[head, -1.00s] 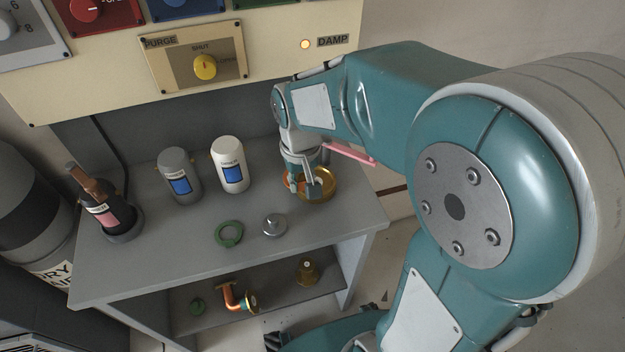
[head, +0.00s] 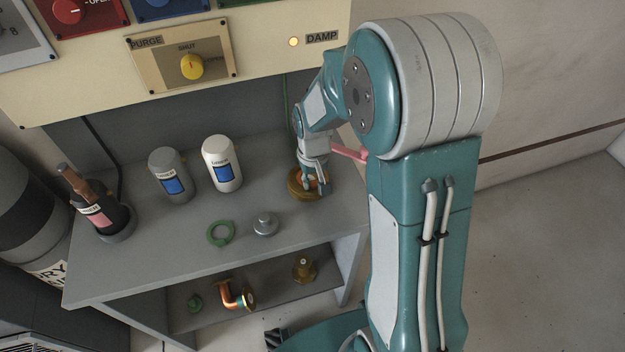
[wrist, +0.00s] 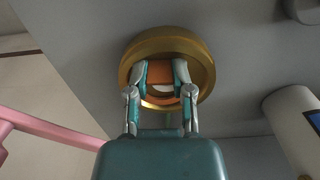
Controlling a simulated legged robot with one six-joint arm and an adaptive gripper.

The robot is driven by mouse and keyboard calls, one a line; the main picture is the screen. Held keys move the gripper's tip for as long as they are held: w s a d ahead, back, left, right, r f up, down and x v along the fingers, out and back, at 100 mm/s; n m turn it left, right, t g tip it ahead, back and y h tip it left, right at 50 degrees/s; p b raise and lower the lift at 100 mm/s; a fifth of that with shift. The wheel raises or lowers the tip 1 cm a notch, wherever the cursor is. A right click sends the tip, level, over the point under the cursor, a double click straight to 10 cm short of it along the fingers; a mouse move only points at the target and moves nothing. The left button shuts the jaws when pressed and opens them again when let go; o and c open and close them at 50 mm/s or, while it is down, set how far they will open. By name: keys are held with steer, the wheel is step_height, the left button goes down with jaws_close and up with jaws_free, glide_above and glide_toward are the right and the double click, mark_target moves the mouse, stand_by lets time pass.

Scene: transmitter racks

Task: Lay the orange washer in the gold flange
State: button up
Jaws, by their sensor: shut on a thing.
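The gold flange (head: 296,186) stands on the grey bench top near its right end. It also shows in the wrist view as a round gold ring (wrist: 205,62). My gripper (head: 318,186) points down over the flange. In the wrist view my gripper (wrist: 162,82) has its fingers shut on the orange washer (wrist: 160,74), which lies within the outline of the flange's rim. The fingers hide part of the washer, and I cannot tell whether it touches the flange's floor.
A green ring (head: 221,233) and a small silver knob-like part (head: 265,223) lie on the bench. A white canister (head: 222,163), a grey canister (head: 172,175) and a dark bottle (head: 95,208) stand behind. A pink bar (head: 349,154) is close to my wrist. The lower shelf holds fittings.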

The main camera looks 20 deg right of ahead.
steer(key=o, duration=0.5)
steer(key=shift+a+f, duration=0.1)
steer(key=shift+o, duration=0.2)
steer(key=shift+a, duration=0.4)
steer(key=shift+d+r, duration=0.2)
steer(key=shift+r, duration=0.3)
step_height(320, 180, up, 10)
steer(key=r, duration=0.1)
steer(key=s+r+t, duration=0.2)
steer(key=s+r, duration=0.2)
steer(key=s, duration=0.5)
steer(key=s+r+t, duration=0.3)
steer(key=s+r, duration=0.2)
steer(key=s, duration=0.4)
steer(key=shift+s+t, duration=0.2)
steer(key=shift+t, duration=0.1)
